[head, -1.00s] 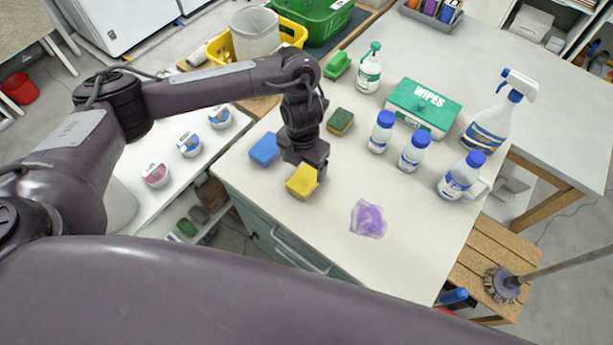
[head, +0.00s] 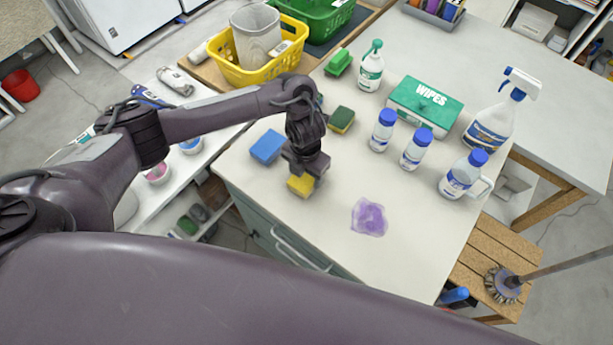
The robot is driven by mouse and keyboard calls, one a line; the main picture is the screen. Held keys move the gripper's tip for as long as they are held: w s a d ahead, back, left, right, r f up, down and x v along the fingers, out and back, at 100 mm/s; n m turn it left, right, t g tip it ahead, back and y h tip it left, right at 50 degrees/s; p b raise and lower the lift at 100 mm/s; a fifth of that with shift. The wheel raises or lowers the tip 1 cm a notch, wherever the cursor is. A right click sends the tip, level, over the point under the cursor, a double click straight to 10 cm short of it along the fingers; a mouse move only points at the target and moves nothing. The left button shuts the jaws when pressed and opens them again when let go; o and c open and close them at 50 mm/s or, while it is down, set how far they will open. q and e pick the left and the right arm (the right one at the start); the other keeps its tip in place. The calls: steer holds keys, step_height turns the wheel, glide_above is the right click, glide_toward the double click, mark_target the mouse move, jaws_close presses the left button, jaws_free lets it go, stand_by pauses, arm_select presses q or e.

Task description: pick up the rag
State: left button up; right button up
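The purple rag (head: 369,217) lies crumpled on the pale tabletop, near the front middle of the head view. Nothing covers it. My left gripper (head: 303,181) points down over a yellow sponge (head: 300,187), to the left of the rag and apart from it. The gripper hides part of the sponge. Its fingers are too hidden to tell whether they are open or shut, or whether they touch the sponge. My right gripper is out of view.
A blue sponge (head: 267,147) and a green-yellow sponge (head: 341,120) lie near my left gripper. Blue-capped bottles, a wipes box (head: 425,106) and a spray bottle (head: 489,125) stand to the right. The tabletop around the rag is clear.

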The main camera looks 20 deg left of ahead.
arm_select(q)
steer(key=c, duration=0.4)
steer(key=shift+o, duration=0.2)
steer(key=shift+r, duration=0.1)
steer(key=shift+w+r, duration=0.1)
steer(key=shift+r, duration=0.5)
step_height(320, 180, up, 8)
steer(key=p, duration=0.2)
step_height(320, 180, up, 11)
glide_above(306, 175)
steer(key=shift+s+f+p, duration=0.2)
steer(key=shift+p, duration=0.25)
